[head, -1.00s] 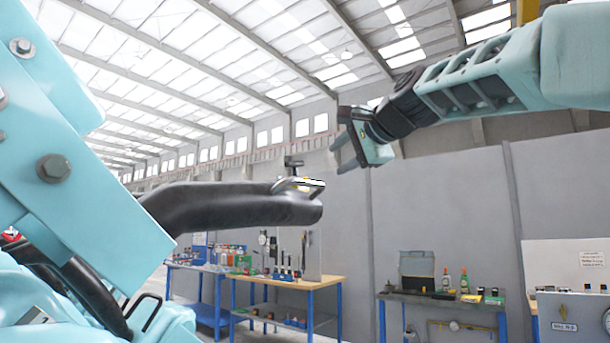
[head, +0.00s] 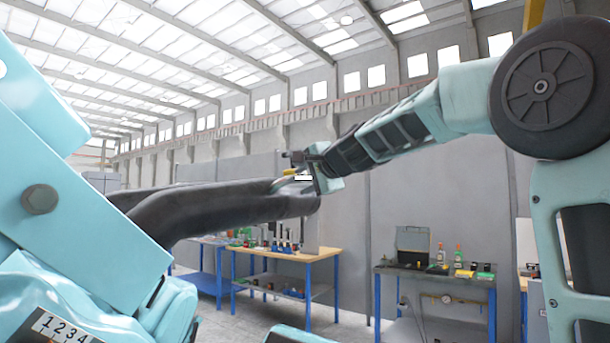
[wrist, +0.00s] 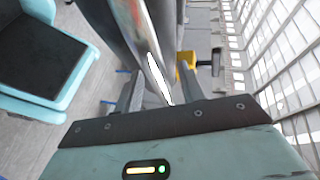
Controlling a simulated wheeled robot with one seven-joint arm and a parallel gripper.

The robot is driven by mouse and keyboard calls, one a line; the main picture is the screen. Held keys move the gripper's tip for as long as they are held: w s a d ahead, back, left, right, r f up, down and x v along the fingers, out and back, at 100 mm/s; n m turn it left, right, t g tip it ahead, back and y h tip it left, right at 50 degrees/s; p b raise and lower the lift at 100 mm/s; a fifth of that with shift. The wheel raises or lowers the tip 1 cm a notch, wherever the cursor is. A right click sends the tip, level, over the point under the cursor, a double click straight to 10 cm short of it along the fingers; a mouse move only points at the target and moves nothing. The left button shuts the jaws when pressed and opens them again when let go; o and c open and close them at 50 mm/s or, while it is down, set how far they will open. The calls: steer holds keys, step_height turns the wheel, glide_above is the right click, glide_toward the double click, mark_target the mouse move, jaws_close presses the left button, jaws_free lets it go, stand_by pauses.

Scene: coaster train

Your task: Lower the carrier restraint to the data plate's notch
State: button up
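The restraint's black padded bar (head: 230,208) reaches right from its teal bracket (head: 80,180) in the head view, raised and roughly level. A thin metal grab handle (head: 288,182) sits on top near its end. My gripper (head: 303,183) is at that end. In the wrist view the bar (wrist: 125,35) runs down between the two fingers of my gripper (wrist: 160,85), which stand apart on either side of a bright metal strip (wrist: 158,80). A white plate marked 1 2 3 4 (head: 58,328) is low at left; I cannot make out a notch on it.
A wooden-topped bench (head: 300,253) with small items stands behind the bar. A dark bench (head: 430,270) with bottles and an open case is at right. A black-padded teal seat part (wrist: 45,55) shows in the wrist view.

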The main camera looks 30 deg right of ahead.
steer(key=shift+w+f, duration=0.1)
steer(key=shift+w, duration=0.15)
jaws_close()
step_height(320, 180, down, 34)
steer(key=a+m+g+y+b, duration=0.2)
steer(key=m+b, duration=0.4)
steer(key=b, duration=1.5)
steer(key=shift+s+g+y, duration=0.4)
steer(key=shift+g+y, duration=0.1)
steer(key=shift+y, duration=0.6)
jaws_free()
